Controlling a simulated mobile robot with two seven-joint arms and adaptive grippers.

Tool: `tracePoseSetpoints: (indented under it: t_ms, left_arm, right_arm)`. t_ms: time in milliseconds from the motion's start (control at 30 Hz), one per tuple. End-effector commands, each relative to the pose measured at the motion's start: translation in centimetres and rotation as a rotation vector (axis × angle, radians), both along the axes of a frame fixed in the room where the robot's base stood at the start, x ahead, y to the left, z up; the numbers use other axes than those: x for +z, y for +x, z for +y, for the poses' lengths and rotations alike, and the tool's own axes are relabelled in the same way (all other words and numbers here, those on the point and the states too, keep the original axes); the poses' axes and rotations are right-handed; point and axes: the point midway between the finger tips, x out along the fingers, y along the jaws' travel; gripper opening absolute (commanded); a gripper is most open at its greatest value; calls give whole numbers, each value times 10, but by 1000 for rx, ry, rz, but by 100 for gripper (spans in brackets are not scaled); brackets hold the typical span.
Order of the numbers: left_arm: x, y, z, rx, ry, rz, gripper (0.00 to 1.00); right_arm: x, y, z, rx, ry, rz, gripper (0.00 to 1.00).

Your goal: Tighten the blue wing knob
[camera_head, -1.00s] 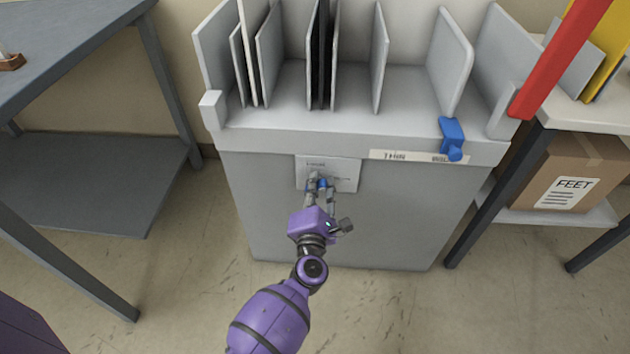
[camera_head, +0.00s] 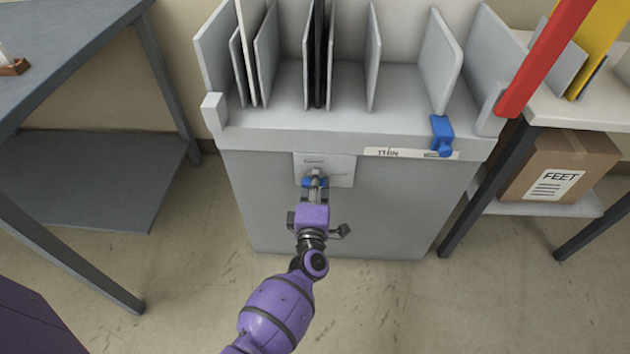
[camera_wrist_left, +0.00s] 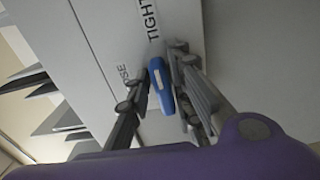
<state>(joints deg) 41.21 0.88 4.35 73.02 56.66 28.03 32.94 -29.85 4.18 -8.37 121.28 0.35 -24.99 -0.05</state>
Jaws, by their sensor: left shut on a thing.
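The blue wing knob (camera_head: 307,183) sits on the front of the grey machine (camera_head: 385,215), below its shelf edge, at a white label plate (camera_head: 340,172). My left gripper (camera_head: 316,180) is shut on the knob, with fingers pointing away toward the panel. In the left wrist view the knob (camera_wrist_left: 161,87) lies between the two dark fingers (camera_wrist_left: 157,90), its long side running along between them. The plate there carries the word TIGHT and part of another word ending in OSE. The fingers partly cover the knob in the head view. My right gripper is out of view.
Upright grey dividers (camera_head: 440,62) stand on the machine's top. A second blue part (camera_head: 441,135) sits at its front right edge, beside a THIN label. A red bar (camera_head: 545,60) slants at the upper right. Tables flank the machine; a cardboard box (camera_head: 562,165) stands right.

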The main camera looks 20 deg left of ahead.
Motion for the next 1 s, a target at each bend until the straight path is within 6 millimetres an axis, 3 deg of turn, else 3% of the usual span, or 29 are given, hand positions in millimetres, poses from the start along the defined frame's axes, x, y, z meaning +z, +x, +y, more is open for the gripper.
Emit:
tracePoseSetpoints:
  t_ms: [33,400,433,500,1000]
  left_arm:
    - [-7,-2,-7,-13,-2,15,0]
    - [-8,-2,-7,-13,0,18,0]
    - [-8,-3,-7,-13,0,18,22]
    - [-8,-3,-6,-12,0,18,31]
    - [-3,-9,-4,-4,4,8,31]
  right_arm:
    - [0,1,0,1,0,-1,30]
    - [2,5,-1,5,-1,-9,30]
    - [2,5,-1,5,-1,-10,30]
    - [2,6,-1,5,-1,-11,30]
    - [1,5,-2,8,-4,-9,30]
